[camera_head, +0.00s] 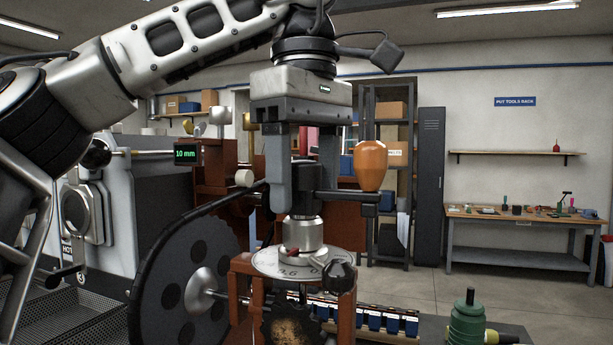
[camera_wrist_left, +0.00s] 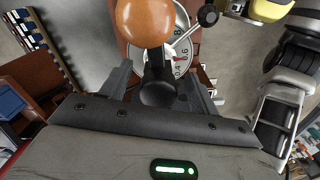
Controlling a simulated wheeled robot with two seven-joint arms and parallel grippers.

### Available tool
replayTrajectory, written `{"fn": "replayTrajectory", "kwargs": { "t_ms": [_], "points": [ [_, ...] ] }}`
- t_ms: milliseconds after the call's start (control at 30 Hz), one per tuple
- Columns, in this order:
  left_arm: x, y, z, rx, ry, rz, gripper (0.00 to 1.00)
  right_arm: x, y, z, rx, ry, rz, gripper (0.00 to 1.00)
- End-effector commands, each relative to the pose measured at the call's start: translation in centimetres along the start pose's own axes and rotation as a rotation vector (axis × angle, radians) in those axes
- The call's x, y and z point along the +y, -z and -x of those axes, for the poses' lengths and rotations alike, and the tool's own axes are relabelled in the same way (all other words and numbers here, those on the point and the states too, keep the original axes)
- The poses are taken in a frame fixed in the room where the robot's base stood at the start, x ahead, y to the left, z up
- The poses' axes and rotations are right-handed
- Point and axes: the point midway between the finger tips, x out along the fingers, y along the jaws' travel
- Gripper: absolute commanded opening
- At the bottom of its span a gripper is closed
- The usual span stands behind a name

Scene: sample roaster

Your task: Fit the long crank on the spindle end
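A crank with an orange wooden knob (camera_head: 370,165) and a dark arm (camera_head: 346,197) stands above a silver collar (camera_head: 303,234) on a round dial plate (camera_head: 268,262). Its dark hub (camera_head: 305,206) is in line with the collar; whether it is fully seated on a spindle end I cannot tell, as that is hidden. My left gripper (camera_head: 303,195) points down with a finger on either side of the hub. In the left wrist view the knob (camera_wrist_left: 145,20) is at the top and the hub (camera_wrist_left: 157,94) lies between the open fingers, with gaps showing. My right gripper is out of view.
A large black wheel (camera_head: 165,300) stands left of the dial. A black ball knob (camera_head: 340,276) sticks out at the dial's front right. A green tool (camera_head: 467,322) stands at the lower right. A workbench (camera_head: 525,218) is far back right.

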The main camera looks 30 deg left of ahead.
Motion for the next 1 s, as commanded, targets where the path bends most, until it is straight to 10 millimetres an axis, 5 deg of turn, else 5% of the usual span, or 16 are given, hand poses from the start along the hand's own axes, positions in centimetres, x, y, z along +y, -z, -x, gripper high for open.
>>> {"fn": "replayTrajectory", "kwargs": {
  "t_ms": [233, 633, 1000],
  "points": [
    [0.0, 0.0, -0.1, 0.001, 0.002, 0.0, 0.61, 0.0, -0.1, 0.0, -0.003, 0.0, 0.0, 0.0],
    [0.0, 0.0, 8.7, 0.004, -0.004, 0.004, 0.61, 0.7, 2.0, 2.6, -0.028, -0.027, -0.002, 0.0],
    [0.0, -0.1, 11.1, 0.004, 0.006, 0.003, 0.61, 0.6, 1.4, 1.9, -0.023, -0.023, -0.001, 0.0]
  ]
}}
